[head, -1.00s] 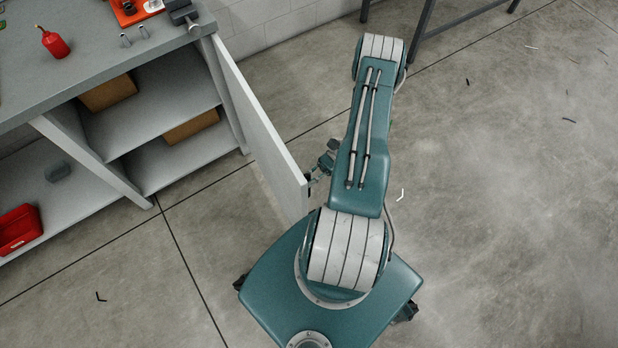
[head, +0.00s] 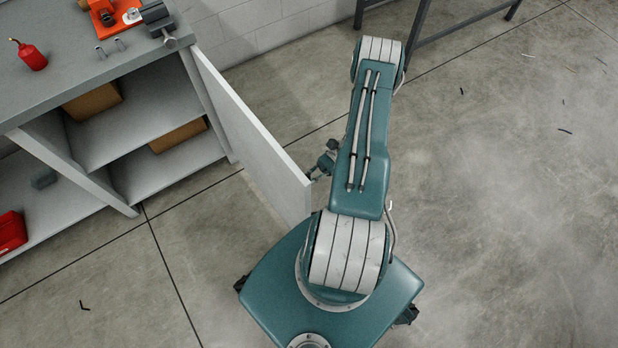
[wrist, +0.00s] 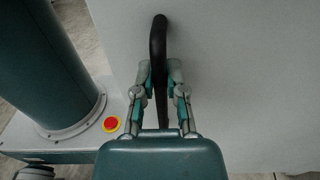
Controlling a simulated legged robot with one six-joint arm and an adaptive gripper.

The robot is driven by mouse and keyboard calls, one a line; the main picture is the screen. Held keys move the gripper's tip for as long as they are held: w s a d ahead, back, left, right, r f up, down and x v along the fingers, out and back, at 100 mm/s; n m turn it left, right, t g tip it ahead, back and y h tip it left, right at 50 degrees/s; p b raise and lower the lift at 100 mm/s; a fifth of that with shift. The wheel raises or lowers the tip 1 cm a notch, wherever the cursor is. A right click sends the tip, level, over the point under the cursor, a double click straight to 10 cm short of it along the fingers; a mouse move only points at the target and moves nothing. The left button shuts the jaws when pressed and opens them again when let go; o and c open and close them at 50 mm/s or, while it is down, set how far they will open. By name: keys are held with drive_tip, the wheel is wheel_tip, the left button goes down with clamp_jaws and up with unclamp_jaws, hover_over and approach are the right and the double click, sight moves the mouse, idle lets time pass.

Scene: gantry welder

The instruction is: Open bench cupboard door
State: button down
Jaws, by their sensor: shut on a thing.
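The cupboard door (head: 253,137) is a light grey panel hinged at the right side of the bench (head: 105,80). It stands wide open, and the shelves behind it show. In the wrist view the door face (wrist: 235,70) fills the right side, with a dark curved handle (wrist: 158,50) on it. My gripper (wrist: 161,92) has its fingers on both sides of the handle and is shut on it. In the head view my gripper (head: 322,166) is partly hidden by my arm, on the door's outer face near its free edge; the handle is hidden there.
The cupboard holds cardboard boxes (head: 92,103) on its shelves. A red box (head: 12,232) sits at the lower left. A red oil can (head: 32,56) and a vise (head: 158,20) stand on the bench top. A dark-legged table (head: 425,25) is at the back.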

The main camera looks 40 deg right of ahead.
drive_tip(key=shift+w+d, duration=0.1)
drive_tip(key=shift+w, duration=0.05)
drive_tip(key=c, duration=0.7)
unclamp_jaws()
drive_tip(key=shift+d, duration=0.1)
drive_tip(key=d, duration=1.2)
drive_tip(key=shift+s, duration=0.35)
